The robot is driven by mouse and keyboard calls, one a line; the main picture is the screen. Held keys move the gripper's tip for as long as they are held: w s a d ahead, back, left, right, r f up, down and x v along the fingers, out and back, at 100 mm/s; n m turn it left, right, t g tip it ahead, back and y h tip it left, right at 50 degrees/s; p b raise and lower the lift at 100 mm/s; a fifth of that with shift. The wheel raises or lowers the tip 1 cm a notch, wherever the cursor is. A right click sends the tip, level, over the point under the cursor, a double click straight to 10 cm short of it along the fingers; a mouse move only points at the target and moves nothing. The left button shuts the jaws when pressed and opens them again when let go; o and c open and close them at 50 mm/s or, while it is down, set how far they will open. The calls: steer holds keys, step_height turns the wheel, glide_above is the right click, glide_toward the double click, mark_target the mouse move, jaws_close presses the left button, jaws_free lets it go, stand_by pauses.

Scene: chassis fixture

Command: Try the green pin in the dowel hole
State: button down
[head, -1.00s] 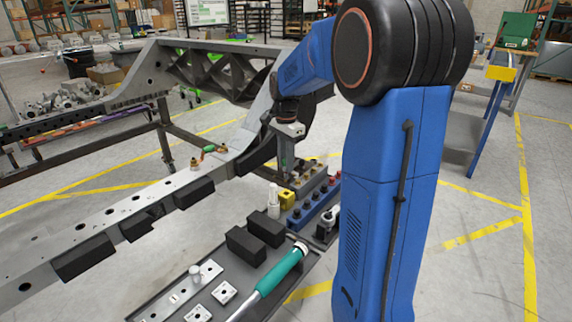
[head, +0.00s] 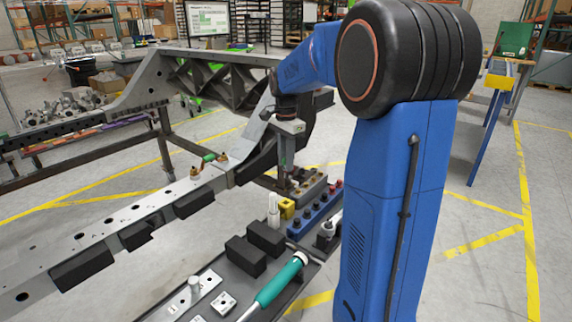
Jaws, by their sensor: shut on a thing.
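My gripper (head: 286,168) points down over the grey pin block (head: 311,187), which holds several small brass-coloured pieces. Its jaws are shut on a small thin thing at the fingertips. A trace of green shows there, but the thing is too small to make out clearly. The long grey chassis rail (head: 110,226) runs from lower left toward the middle, with round holes along its top. I cannot tell which hole is the dowel hole. A green piece (head: 209,158) sits on the rail between brass-coloured fittings.
A blue block with dark knobs (head: 314,220), a yellow block (head: 287,208), white bottles (head: 273,212) and black blocks (head: 246,255) stand on the dark tray near the rail. A teal-handled tool (head: 282,281) lies in front. My blue arm covers the right side.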

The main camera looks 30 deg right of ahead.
steer(key=shift+r, duration=1.15)
